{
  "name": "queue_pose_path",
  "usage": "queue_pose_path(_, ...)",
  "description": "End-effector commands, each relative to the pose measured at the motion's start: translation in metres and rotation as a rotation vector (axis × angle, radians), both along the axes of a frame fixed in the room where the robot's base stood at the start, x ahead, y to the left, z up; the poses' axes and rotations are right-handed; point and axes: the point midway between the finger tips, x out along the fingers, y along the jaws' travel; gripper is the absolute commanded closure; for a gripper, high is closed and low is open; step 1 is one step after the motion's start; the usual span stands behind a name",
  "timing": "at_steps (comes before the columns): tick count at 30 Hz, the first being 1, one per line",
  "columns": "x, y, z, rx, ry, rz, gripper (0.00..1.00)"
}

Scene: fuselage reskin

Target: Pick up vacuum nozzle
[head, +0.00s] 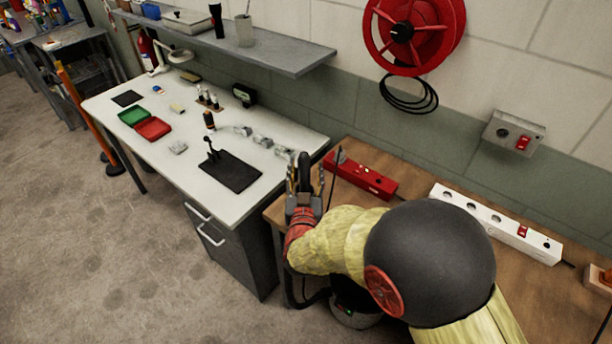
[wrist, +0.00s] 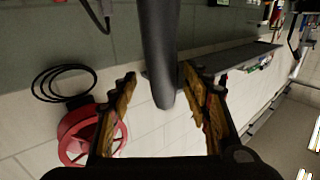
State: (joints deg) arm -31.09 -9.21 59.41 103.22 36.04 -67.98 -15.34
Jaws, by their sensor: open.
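A dark, round-ended tube, which looks like the vacuum nozzle (wrist: 160,50), reaches down from the top of the wrist view into the space between my fingers. My gripper (wrist: 163,98) is open, with one worn yellow-brown finger on each side of the tube. Gaps show between the tube and both fingers. In the head view my gripper (head: 305,178) points up at the left end of the wooden bench, and a dark upright piece, likely the nozzle (head: 304,168), shows between its fingers. The nozzle's lower part is hidden by my gripper and arm.
A red power box (head: 362,178) and a white socket strip (head: 495,222) lie on the wooden bench (head: 400,165). A light worktable (head: 215,200) with small parts stands left. A red hose reel (head: 412,32) hangs on the wall. A grey shelf (head: 255,55) juts above the worktable.

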Motion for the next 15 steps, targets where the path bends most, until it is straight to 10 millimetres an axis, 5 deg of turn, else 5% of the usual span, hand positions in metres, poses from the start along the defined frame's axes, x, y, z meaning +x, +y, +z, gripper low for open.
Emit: queue_pose_path(15,0.063,0.003,-0.003,0.002,0.000,-0.002,0.52)
